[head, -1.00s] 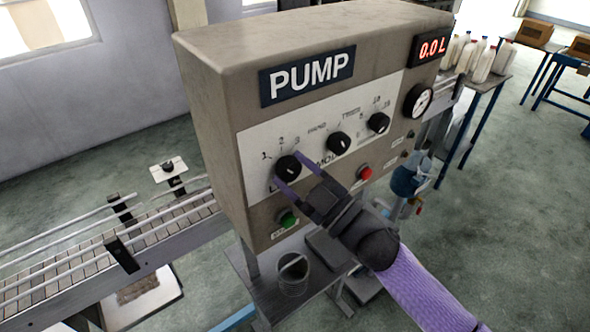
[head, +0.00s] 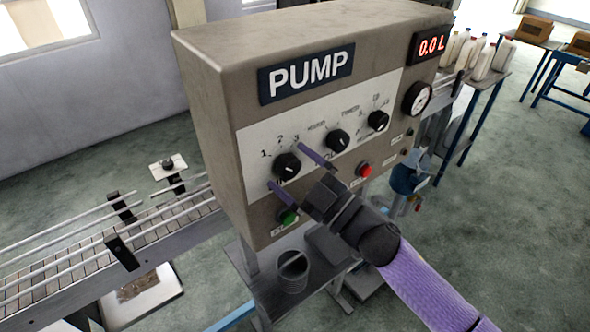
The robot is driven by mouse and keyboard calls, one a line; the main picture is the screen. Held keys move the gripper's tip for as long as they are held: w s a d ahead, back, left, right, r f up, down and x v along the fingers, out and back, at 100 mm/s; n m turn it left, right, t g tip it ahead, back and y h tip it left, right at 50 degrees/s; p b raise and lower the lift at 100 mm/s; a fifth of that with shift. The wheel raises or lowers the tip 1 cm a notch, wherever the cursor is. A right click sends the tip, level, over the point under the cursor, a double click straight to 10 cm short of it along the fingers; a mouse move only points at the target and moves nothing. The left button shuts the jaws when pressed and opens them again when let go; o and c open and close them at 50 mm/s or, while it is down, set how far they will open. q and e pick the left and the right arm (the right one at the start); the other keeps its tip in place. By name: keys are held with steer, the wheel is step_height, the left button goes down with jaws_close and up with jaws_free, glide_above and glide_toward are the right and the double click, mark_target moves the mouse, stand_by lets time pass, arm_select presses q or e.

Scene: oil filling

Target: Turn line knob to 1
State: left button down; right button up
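The line knob (head: 287,166) is the black leftmost knob on the white panel of the pump box (head: 215,110), under the numbers 1, 2 and 3. Its pointer mark is too small to read for certain. My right gripper (head: 286,164) is open, its two purple fingers spread apart. One fingertip is above right of the knob and the other below left, with gaps to the knob in the picture. The fingers partly cover the lettering under the knobs. My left gripper is not in view.
Two more black knobs, the middle one (head: 338,140) and the right one (head: 378,121), sit on the same panel. A green button (head: 288,216) is close below the lower finger, and a red button (head: 364,170) is to the right. A conveyor (head: 150,238) runs at left.

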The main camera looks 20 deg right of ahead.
steer(key=b+v, duration=0.3)
steer(key=v, duration=0.7)
